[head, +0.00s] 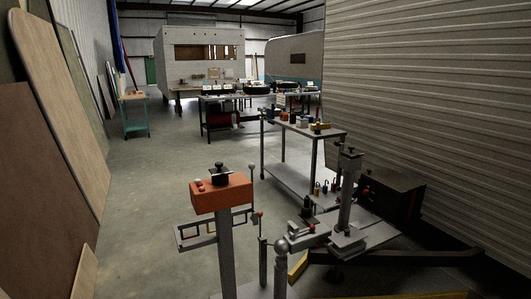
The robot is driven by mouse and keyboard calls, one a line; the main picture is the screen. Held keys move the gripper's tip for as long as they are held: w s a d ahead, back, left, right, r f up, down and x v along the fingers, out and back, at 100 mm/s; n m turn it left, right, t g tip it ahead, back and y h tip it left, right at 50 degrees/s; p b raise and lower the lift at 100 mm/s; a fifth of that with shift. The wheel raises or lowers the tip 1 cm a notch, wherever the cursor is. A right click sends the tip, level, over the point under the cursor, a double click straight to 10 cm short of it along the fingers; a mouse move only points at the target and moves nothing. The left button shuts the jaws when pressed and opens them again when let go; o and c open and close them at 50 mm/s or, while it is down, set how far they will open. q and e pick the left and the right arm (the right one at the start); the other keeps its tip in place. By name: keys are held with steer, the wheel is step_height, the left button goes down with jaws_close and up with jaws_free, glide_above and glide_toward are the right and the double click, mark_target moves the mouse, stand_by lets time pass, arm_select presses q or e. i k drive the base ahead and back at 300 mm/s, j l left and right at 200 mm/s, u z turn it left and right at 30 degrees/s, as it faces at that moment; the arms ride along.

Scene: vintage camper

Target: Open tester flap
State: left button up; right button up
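An orange-red box (221,193) sits on top of a grey post in the near middle of the head view. It has a dark knob and small light and red buttons on top. I cannot tell for sure that it is the tester, and I cannot make out a flap on it. A grey frame with rectangular openings (194,234) is fixed across the post below the box. Neither of my grippers is in view.
A grey post with a crank-like top (348,200) and a dark box (391,195) stand at the right by the ribbed trailer wall (430,110). A workbench (303,130) stands behind. Wooden panels (60,100) lean at left. The concrete floor (140,200) is clear left of centre.

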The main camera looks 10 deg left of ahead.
mark_target(221, 170)
steer(key=i+j+z, duration=0.4)
steer(key=j, duration=0.2)
steer(key=i+j+z, duration=0.3)
steer(key=j+z, duration=0.15)
steer(key=j, duration=0.25)
steer(key=i+j+z, duration=0.2)
steer(key=j+z, duration=0.2)
steer(key=j, duration=0.4)
steer(key=j+z, duration=0.45)
steer(key=j, duration=0.35)
steer(key=j+z, duration=0.4)
steer(key=j, duration=0.5)
steer(key=k+j+z, duration=0.2)
steer(key=j+z, duration=0.25)
steer(key=j, duration=0.35)
